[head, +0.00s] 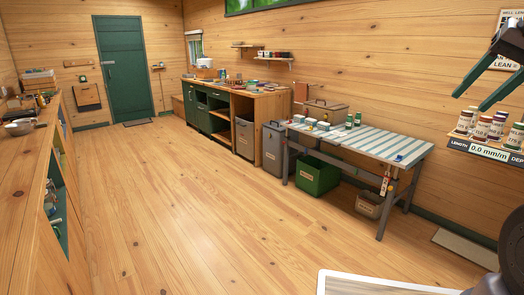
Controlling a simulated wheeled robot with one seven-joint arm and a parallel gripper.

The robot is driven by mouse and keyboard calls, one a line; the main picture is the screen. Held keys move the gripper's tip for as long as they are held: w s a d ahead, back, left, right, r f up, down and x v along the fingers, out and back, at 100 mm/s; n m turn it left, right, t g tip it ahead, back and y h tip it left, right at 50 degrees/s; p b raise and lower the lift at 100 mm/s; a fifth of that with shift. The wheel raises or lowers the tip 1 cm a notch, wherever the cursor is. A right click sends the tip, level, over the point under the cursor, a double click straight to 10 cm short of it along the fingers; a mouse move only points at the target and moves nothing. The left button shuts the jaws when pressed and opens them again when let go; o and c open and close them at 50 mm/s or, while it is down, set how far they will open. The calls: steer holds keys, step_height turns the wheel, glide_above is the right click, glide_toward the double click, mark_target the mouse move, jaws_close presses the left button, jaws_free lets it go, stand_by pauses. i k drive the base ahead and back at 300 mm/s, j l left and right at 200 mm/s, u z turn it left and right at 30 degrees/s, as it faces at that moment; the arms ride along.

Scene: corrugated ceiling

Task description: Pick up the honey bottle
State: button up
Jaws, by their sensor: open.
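My gripper (469,103) shows at the upper right, with its two dark green fingers apart and nothing between them. I cannot pick out a honey bottle for certain. Several small labelled jars or bottles (481,127) stand on a small wall shelf (484,152) at the right edge, below the fingers in the picture. Small items on the far counter (262,95) are too small to name.
A green bin (317,175) and a smaller box (370,205) sit under the striped table. Grey bins (273,148) stand beside the far counter. A long wooden shelf unit (30,165) runs along the left. The middle floor is clear up to the green door (123,70).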

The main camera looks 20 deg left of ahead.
mark_target(41, 104)
steer(key=i+u, duration=0.4)
steer(key=i+l+u, duration=0.15)
steer(key=i+u, duration=0.25)
steer(key=i+j+u, duration=0.2)
steer(key=i+u, duration=0.75)
steer(key=i, duration=4.2)
steer(key=i+u, duration=0.25)
steer(key=i, duration=0.35)
steer(key=i+u, duration=0.25)
steer(key=i, duration=0.3)
steer(key=i+l+u, duration=0.25)
steer(key=i, duration=0.3)
steer(key=i+l+u, duration=0.1)
steer(key=i+u, duration=0.2)
steer(key=i, duration=0.05)
